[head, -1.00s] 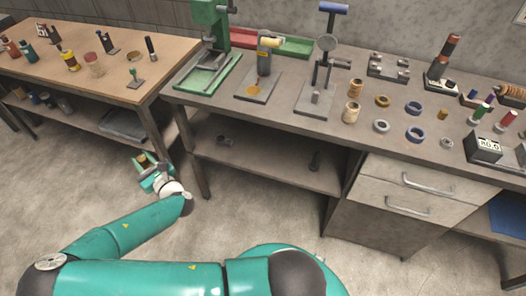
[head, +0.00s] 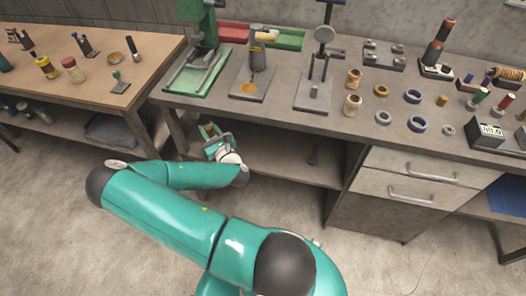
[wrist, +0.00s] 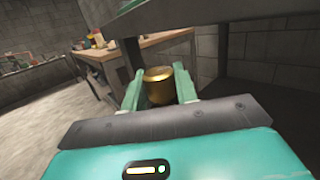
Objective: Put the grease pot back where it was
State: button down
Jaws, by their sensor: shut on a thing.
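The grease pot appears to be the small brass-coloured cylinder (wrist: 158,86) between my fingers in the wrist view. My gripper (wrist: 159,92) is shut on its sides, and the pot looks roughly upright. In the head view my gripper (head: 208,131) is at the front of the grey workbench's left end, below the level of its top and above the lower shelf. The pot is hard to make out there.
The grey workbench top (head: 300,108) passes close above my gripper and bears tools and rings. A wooden bench (head: 95,88) stands left. The floor in front is clear.

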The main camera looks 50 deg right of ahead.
jog(key=s+d+f+m+g+h, duration=0.2)
jog(key=s+d+f+h, duration=0.1)
jog(key=s+d, duration=0.7)
jog(key=s+d+f+m+g+h, duration=0.1)
jog(key=s+d+f+m+h, duration=0.15)
jog(key=s+d, duration=0.75)
jog(key=w+d+f, duration=0.1)
jog(key=w+f, duration=1)
jog(key=f, duration=0.1)
jog(key=shift+w+d+f, duration=0.25)
jog(key=shift+w+d, duration=0.05)
jog(key=shift+d, duration=0.1)
jog(key=shift+f+h, duration=0.1)
jog(key=shift+h, duration=0.15)
jog(key=c, duration=1.1)
grip_release()
